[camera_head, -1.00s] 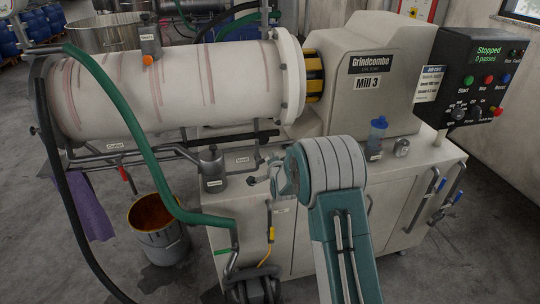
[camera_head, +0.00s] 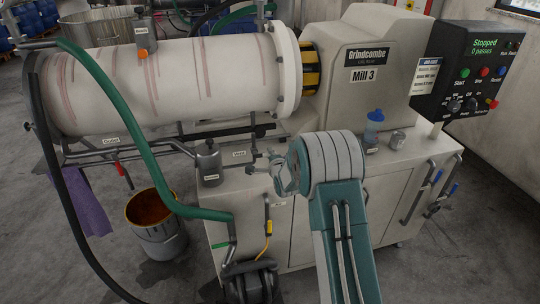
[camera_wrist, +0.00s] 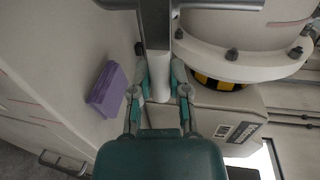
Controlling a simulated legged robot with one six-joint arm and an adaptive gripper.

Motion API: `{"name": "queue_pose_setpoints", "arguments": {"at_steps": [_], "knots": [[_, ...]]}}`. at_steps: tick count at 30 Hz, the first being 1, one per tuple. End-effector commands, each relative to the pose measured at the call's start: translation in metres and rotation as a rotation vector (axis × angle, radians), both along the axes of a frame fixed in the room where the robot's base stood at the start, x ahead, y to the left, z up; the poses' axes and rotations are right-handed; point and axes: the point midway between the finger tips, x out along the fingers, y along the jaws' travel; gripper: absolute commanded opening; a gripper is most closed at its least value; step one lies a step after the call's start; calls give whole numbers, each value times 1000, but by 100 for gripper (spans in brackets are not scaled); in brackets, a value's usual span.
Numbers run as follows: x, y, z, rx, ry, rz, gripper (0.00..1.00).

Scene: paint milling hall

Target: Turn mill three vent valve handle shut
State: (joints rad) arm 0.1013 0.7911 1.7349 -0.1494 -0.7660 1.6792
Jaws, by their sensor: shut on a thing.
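Mill 3 (camera_head: 362,74) is a long pale cylinder joined to a cream housing. A small vent valve (camera_head: 257,150) with a label beside it sits below the cylinder, near the cabinet's top edge. My gripper (camera_head: 276,168) is at this valve, shut on its small handle, which my fingers mostly hide in the head view. In the wrist view my gripper (camera_wrist: 160,84) has its two fingers on either side of a pale, narrow part under a grey bar.
A green hose (camera_head: 128,130) loops down left of my arm. A grey canister (camera_head: 207,162) stands on the cabinet, with a blue-capped bottle (camera_head: 373,127) to the right. A bucket (camera_head: 158,235) stands on the floor. The control panel (camera_head: 482,75) reads Stopped.

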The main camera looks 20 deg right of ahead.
Motion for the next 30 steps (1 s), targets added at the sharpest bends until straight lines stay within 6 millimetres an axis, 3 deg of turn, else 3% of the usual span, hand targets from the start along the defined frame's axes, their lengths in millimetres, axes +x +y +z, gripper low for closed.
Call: {"name": "queue_pose_setpoints", "arguments": {"at_steps": [6, 7, 9, 22, 30], "knots": [[-1, -2, -4, 1, 8, -4, 0], [-1, -2, -4, 1, 8, -4, 27], [-1, -2, -4, 1, 8, -4, 58], [-4, 0, -1, 0, 4, -2, 58], [-41, -1, 7, 0, 4, -2, 58]]}}
